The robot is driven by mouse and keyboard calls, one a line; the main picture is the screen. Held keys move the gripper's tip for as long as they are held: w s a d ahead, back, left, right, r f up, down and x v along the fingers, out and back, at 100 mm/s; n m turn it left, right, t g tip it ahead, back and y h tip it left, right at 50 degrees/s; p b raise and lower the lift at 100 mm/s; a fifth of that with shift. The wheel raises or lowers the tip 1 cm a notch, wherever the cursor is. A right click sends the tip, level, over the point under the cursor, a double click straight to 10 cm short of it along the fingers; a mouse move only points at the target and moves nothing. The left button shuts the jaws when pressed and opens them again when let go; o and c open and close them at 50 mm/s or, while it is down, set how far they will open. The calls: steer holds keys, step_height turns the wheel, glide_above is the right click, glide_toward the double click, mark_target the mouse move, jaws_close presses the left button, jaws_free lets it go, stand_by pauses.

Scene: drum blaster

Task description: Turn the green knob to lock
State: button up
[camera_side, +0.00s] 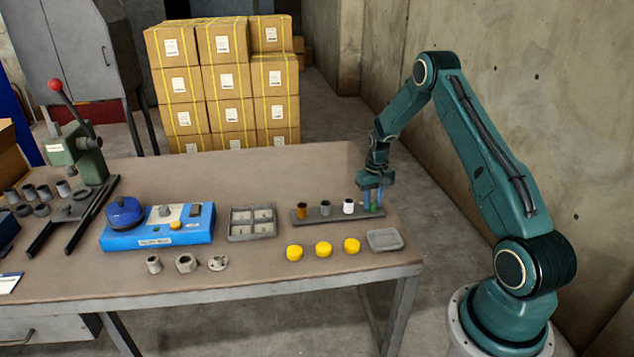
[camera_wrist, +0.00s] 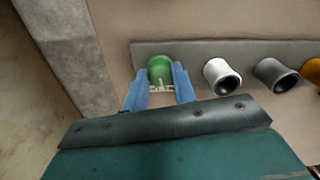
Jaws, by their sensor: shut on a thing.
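The green knob (camera_side: 375,209) is a small green cylinder at the right end of a dark strip (camera_side: 335,214) on the table. It also shows in the wrist view (camera_wrist: 159,67), upper left of centre. My gripper (camera_side: 372,199) points down over that end of the strip. In the wrist view its blue fingers (camera_wrist: 159,78) are on both sides of the green knob and shut on it. The fingers hide part of its sides. I cannot tell which way the knob is turned.
White (camera_side: 348,206), grey (camera_side: 325,208) and orange (camera_side: 301,211) cylinders stand along the strip to the left. Yellow caps (camera_side: 323,249) and a grey tray (camera_side: 385,240) lie in front. A divided tray (camera_side: 252,222) and blue box (camera_side: 157,236) are farther left.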

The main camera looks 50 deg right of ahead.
mark_target(372, 202)
steer(key=m, duration=0.5)
steer(key=shift+m, duration=0.3)
steer(key=m, duration=0.5)
steer(key=shift+m, duration=0.3)
steer(key=o, duration=1)
steer(key=shift+r, duration=0.15)
step_height(372, 202, up, 14)
steer(key=shift+f, duration=0.2)
